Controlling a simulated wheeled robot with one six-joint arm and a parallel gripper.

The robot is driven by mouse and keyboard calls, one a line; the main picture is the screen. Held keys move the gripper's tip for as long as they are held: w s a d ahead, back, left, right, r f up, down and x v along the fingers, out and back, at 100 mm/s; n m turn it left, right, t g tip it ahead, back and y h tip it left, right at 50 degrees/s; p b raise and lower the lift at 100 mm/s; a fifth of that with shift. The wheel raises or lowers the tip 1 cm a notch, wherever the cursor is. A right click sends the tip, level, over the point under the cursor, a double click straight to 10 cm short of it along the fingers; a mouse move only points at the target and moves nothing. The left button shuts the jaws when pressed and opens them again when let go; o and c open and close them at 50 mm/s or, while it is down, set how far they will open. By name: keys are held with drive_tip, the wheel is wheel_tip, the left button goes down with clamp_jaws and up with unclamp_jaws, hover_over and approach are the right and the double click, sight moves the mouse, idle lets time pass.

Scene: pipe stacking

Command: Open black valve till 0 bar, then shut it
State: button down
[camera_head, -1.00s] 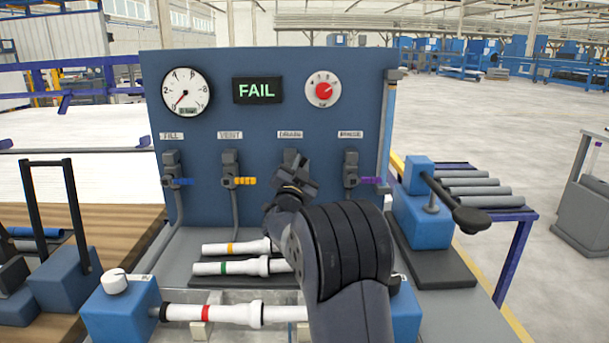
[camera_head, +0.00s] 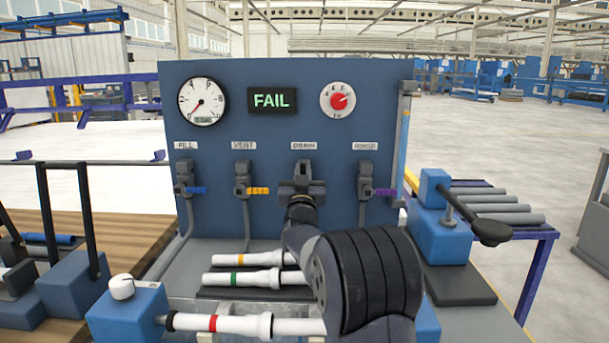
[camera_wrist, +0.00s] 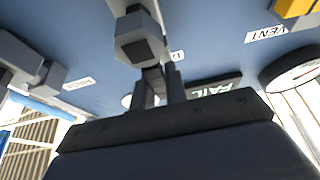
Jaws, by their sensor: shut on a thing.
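The black valve (camera_head: 303,168) is the one under the DRAIN label on the blue panel. Its handle is hidden by my gripper (camera_head: 302,190), which is shut on it. In the wrist view the valve body (camera_wrist: 138,38) stands just beyond my gripper (camera_wrist: 160,85), whose fingers are close together; the handle is hard to make out there. The round pressure gauge (camera_head: 203,102) has its red needle pointing to the lower left, near the zero end of the scale. The display (camera_head: 272,101) reads FAIL in green.
Neighbouring valves have blue (camera_head: 195,190), yellow (camera_head: 258,191) and purple (camera_head: 384,192) handles. A red knob (camera_head: 338,101) sits upper right on the panel. White pipes with coloured bands (camera_head: 243,280) lie below. A blue lever clamp (camera_head: 440,235) stands at right.

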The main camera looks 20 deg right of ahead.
drive_tip(key=shift+f, duration=0.1)
drive_tip(key=c, duration=1.4)
unclamp_jaws()
drive_tip(key=shift+c, duration=0.2)
drive_tip(key=v, duration=1)
drive_tip(key=shift+s+a+b, duration=0.25)
drive_tip(key=shift+s+b, duration=0.1)
drive_tip(key=shift+b, duration=0.1)
drive_tip(key=p+x, duration=0.1)
drive_tip(key=x, duration=1)
drive_tip(key=shift+f, duration=0.1)
drive_tip(key=shift+s, duration=0.15)
